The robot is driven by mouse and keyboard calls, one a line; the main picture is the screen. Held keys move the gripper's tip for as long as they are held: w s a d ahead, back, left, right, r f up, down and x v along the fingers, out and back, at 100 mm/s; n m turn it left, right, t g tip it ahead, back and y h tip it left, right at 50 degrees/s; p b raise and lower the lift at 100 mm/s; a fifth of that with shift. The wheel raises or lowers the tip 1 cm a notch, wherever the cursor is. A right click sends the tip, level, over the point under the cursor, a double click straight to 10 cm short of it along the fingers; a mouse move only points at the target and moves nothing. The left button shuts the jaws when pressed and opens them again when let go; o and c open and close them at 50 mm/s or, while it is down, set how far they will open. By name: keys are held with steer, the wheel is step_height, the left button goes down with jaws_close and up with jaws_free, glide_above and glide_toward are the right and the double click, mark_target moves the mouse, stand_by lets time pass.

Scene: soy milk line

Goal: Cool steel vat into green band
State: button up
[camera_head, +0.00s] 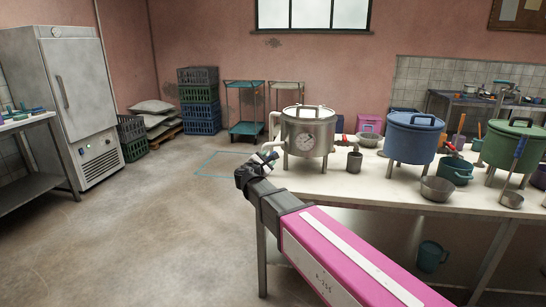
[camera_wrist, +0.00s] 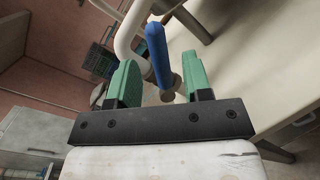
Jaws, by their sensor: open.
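The steel vat (camera_head: 308,130) stands on the near left part of the white table. It has a lid with a handle and a round dial gauge (camera_head: 306,142) on its front. The dial's needle and any green band are too small to read. A pale pipe (camera_head: 273,125) bends down at the vat's left side. My gripper (camera_head: 270,157) is just left of the vat at the table's left end. In the wrist view its green fingers (camera_wrist: 160,82) are open around a blue handle (camera_wrist: 157,52), with gaps on both sides. A pale pipe (camera_wrist: 128,38) runs beside the handle.
A blue vat (camera_head: 411,140) and a green vat (camera_head: 511,147) stand farther right on the table (camera_head: 345,183). A grey cup (camera_head: 354,162) and a metal bowl (camera_head: 437,190) are near its front edge. Stacked crates (camera_head: 199,100) and trolleys stand at the back. The floor at left is clear.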

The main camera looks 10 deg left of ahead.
steer(key=shift+x, duration=2.6)
jaws_close()
